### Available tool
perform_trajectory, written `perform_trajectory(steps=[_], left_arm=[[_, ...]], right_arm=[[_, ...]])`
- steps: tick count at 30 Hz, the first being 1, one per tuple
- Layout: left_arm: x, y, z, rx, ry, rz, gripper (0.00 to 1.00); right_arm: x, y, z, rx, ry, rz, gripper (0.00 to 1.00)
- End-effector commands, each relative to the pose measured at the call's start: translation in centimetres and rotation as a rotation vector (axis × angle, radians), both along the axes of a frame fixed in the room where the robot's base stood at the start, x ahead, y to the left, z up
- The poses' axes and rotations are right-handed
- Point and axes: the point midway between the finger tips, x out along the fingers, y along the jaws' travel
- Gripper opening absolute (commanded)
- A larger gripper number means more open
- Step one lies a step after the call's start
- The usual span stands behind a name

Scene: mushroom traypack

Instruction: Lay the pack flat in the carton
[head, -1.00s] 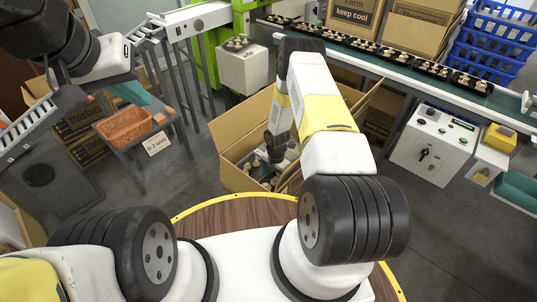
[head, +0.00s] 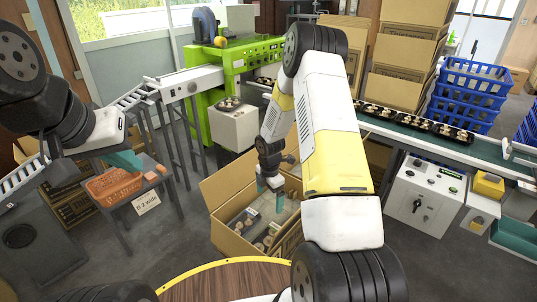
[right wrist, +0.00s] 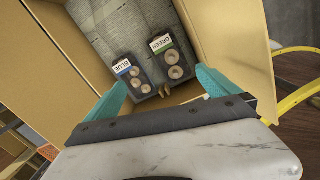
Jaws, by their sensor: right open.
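The open cardboard carton (head: 222,192) stands on the floor in front of me. In the right wrist view two dark packs of pale mushrooms lie side by side on its grey floor: one labelled BLUE (right wrist: 133,77) and one labelled GREEN (right wrist: 170,58). Both look flat and apart from each other. My right gripper (head: 271,193) is over the carton, its teal fingers spread and empty; it also shows in the right wrist view (right wrist: 165,92). My left gripper (head: 125,160) hangs above the orange basket (head: 112,186); its opening is unclear.
Another mushroom pack (head: 229,104) sits on a white block (head: 233,128) by the green machine (head: 232,62). Several packs line the conveyor (head: 395,128). Blue crates (head: 470,85) and stacked cartons (head: 405,60) stand behind. A white control box (head: 425,197) is at right.

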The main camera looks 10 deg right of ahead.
Motion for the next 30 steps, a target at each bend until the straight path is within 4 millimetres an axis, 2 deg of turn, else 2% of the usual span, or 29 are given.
perform_trajectory(steps=[1,6,11,15,18,22,27,30], left_arm=[[0.0,0.0,0.0,0.000,0.000,0.000,0.00],[0.0,0.0,0.0,0.000,0.000,0.000,0.00],[0.0,0.0,0.0,0.000,0.000,0.000,0.00],[0.0,0.0,0.0,0.000,0.000,0.000,0.00],[0.0,0.0,0.0,0.000,0.000,0.000,0.00],[0.0,0.0,0.0,0.000,0.000,0.000,0.00],[0.0,0.0,0.0,0.000,0.000,0.000,0.00],[0.0,0.0,0.0,0.000,0.000,0.000,0.00]], right_arm=[[0.4,-0.3,4.0,0.003,-0.036,-0.092,1.00],[-1.1,-0.5,14.7,0.048,-0.119,-0.434,1.00],[-4.5,-0.3,23.4,0.130,-0.186,-0.747,1.00],[-8.7,0.2,29.6,0.233,-0.226,-1.012,1.00],[-12.2,0.7,33.2,0.319,-0.240,-1.195,1.00],[-17.0,1.4,36.7,0.448,-0.238,-1.422,1.00],[-22.5,2.4,39.0,0.603,-0.199,-1.657,1.00],[-24.5,2.8,39.5,0.664,-0.172,-1.746,1.00]])
